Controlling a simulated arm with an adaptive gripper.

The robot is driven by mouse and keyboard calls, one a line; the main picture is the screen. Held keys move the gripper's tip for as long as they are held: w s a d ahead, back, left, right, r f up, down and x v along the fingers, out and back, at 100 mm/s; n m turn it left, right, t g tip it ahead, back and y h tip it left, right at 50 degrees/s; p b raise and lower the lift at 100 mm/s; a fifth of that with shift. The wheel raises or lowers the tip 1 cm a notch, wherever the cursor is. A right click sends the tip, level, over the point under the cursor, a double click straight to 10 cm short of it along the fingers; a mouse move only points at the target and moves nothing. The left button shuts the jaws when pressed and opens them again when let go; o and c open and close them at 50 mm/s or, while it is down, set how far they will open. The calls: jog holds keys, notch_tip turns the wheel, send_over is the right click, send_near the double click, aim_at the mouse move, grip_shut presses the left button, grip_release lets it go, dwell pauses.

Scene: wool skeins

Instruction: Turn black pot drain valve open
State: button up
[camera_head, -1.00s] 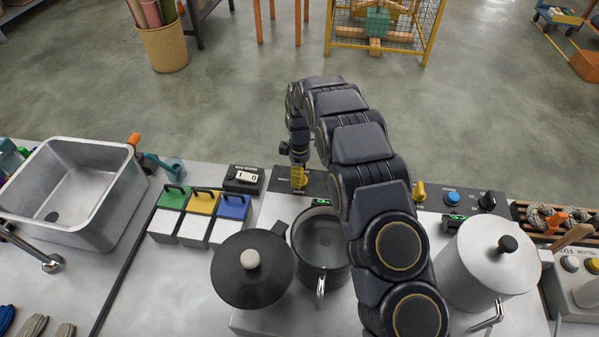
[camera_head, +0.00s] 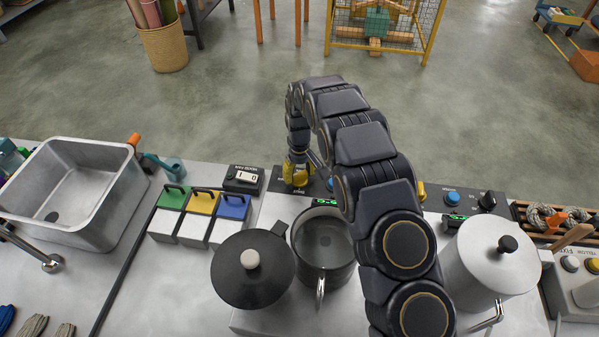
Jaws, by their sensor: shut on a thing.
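The black pot (camera_head: 308,273) stands open on the counter, with a silver spout or tap (camera_head: 320,288) on its near side. A yellow valve knob (camera_head: 295,180) sits on the dark control panel behind the pot, slightly left of it. My gripper (camera_head: 298,168) reaches down onto this knob from above and is shut on it. The fingers partly cover the knob, so its exact angle is hard to tell. The panel's small lettering is too small to read.
A dark lid (camera_head: 250,292) lies left of the pot. A white lidded pot (camera_head: 480,272), a second yellow knob (camera_head: 420,190) and a blue button (camera_head: 452,198) are to the right. Three colour-lidded boxes (camera_head: 195,232) and a sink (camera_head: 120,205) are left.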

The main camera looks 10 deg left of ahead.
aim_at(300, 173)
jog(key=m, duration=0.6)
jog(key=shift+m, duration=0.3)
dwell(0.4)
jog(key=o, duration=1.1)
notch_tip(300, 173, up, 12)
